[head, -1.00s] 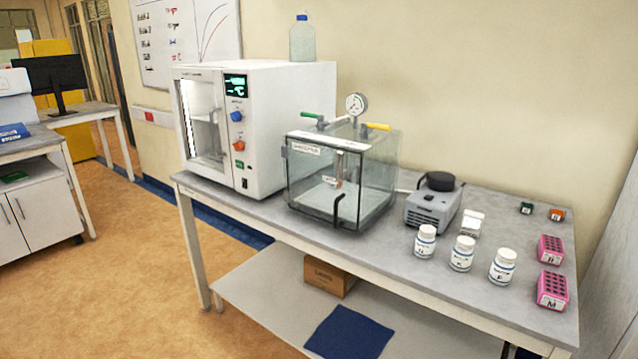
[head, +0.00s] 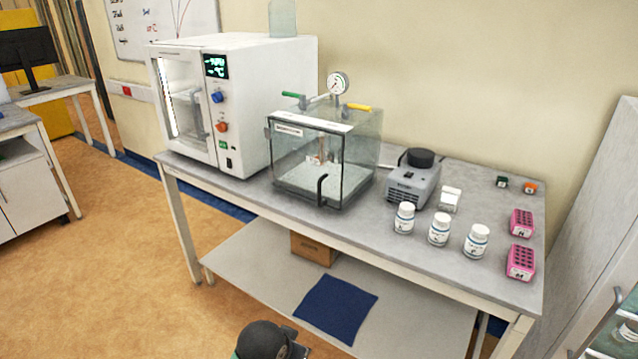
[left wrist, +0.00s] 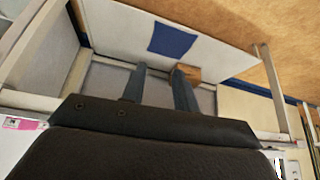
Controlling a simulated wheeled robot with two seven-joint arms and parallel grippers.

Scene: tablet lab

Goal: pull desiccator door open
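The desiccator (head: 356,160) is a clear box on the bench, with a pressure gauge, a green valve and a yellow valve on top. Its front door looks closed, and a black bar handle (head: 321,190) stands on the door's right side. In the left wrist view my left gripper (left wrist: 159,69) has its two fingers apart with nothing between them. It is apart from the desiccator, which I cannot make out in that view. A dark rounded part of my arm shows at the bottom edge of the head view. My right gripper is in neither view.
A white oven (head: 245,100) stands left of the desiccator, and a grey pump (head: 413,180) stands right. White bottles (head: 439,229) and pink racks (head: 521,262) are farther right. The lower shelf (head: 420,315) holds a blue mat (head: 336,309) and a cardboard box (head: 312,249).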

